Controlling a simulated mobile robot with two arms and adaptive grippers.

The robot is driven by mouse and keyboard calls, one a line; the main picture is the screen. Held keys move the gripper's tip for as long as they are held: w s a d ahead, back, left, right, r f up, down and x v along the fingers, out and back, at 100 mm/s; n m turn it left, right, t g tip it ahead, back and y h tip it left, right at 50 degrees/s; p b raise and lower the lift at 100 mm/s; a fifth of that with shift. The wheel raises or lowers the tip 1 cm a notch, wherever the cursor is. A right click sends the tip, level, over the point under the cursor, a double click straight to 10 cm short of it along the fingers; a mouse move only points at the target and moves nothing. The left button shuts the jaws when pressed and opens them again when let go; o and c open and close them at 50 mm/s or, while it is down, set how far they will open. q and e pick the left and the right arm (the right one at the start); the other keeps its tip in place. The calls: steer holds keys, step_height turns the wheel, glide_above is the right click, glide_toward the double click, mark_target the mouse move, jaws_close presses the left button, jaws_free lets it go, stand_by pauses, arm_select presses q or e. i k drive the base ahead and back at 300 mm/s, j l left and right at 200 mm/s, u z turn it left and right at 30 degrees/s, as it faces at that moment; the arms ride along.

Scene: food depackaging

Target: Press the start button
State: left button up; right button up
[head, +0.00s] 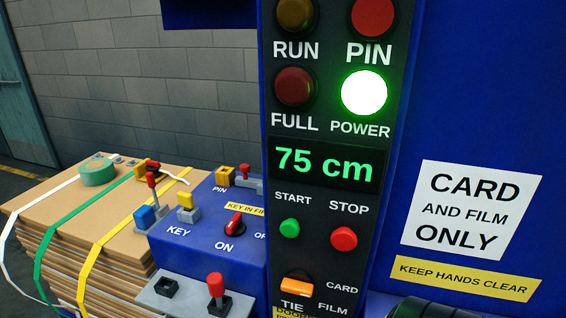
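The green start button (289,228) sits on the black control panel (320,210) of a blue machine, below the label START. The red stop button (344,239) is just to its right. Above them a display (325,161) reads 75 cm in green. The power lamp (364,93) glows bright white-green; the run (295,14), full (294,87) and pin (372,15) lamps look dark. Neither gripper is clearly seen; a dark rounded part shows at the bottom edge, right of the panel, and I cannot tell what it is.
An orange switch (297,284) marked CARD, FILM and TIE is below the buttons. A blue box with a red ON knob (235,222) and a red lever (216,287) stand left. Strapped cardboard (70,222) is further left. A yellow sign (466,279) says keep hands clear.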

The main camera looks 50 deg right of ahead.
mark_target(289, 228)
steer(key=l+z, duration=0.1)
steer(key=z, duration=1.65)
